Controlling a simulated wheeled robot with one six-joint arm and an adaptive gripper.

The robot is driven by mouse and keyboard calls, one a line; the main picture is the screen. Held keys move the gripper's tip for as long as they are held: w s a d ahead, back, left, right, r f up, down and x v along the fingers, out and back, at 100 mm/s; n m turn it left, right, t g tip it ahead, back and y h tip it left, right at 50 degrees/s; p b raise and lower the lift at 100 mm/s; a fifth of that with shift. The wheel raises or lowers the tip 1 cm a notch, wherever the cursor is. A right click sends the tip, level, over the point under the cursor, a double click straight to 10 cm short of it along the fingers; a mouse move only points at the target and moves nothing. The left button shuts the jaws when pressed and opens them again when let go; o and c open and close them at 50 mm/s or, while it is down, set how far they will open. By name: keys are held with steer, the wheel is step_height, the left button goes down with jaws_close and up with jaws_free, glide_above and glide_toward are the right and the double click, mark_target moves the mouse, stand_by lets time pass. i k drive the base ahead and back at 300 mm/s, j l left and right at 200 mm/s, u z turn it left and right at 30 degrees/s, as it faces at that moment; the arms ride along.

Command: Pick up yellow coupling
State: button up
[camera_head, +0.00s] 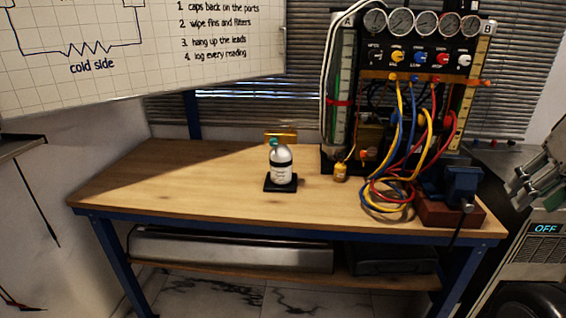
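A small yellow coupling (340,172) sits low at the left front foot of the gauge rig, on or just above the bench top. A thin pale line seems to run down to it; I cannot tell whether they are joined. My gripper (518,190) appears at the right edge, grey and partly cut off. It is beyond the bench's right end, well apart from the coupling. Its fingers are too unclear to tell whether they are open or shut.
The gauge rig (420,58) stands at the back right, with looped coloured hoses (385,190) before it. A blue vise (462,186) is at right. The wooden bench (150,185) is clear at left.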

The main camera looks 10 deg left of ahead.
mark_target(422, 118)
steer(key=i+l+u, duration=0.55)
steer(key=l, duration=0.35)
steer(key=i, duration=0.1)
